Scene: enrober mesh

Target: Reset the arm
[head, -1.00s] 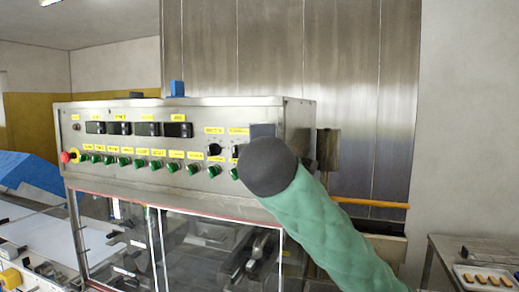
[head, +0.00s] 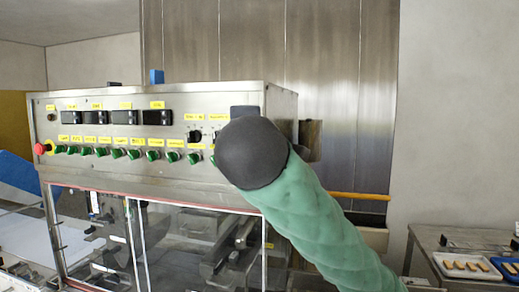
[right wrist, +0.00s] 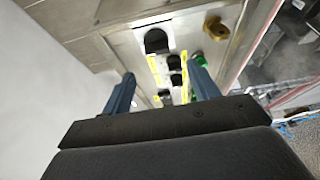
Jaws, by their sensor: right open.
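My right arm, in a green quilted sleeve, reaches up from the lower right in the head view and ends in a dark rounded wrist cover that hides its gripper there. In the right wrist view my right gripper (right wrist: 162,88) has its two blue fingers spread apart with nothing held between them. Beyond the fingers is the control panel (right wrist: 165,45) with its dark knobs and yellow labels. The panel face (head: 90,133) also shows in the head view, partly covered by my wrist. My left gripper does not show.
The steel enrober machine has a red stop button (head: 39,149), several green knobs and clear lower doors (head: 190,245). A yellow-orange bar (head: 358,196) juts out behind my arm. At the right, a steel table (head: 430,240) holds a white tray (head: 447,271) of small brown pieces and a blue tray (head: 510,276).

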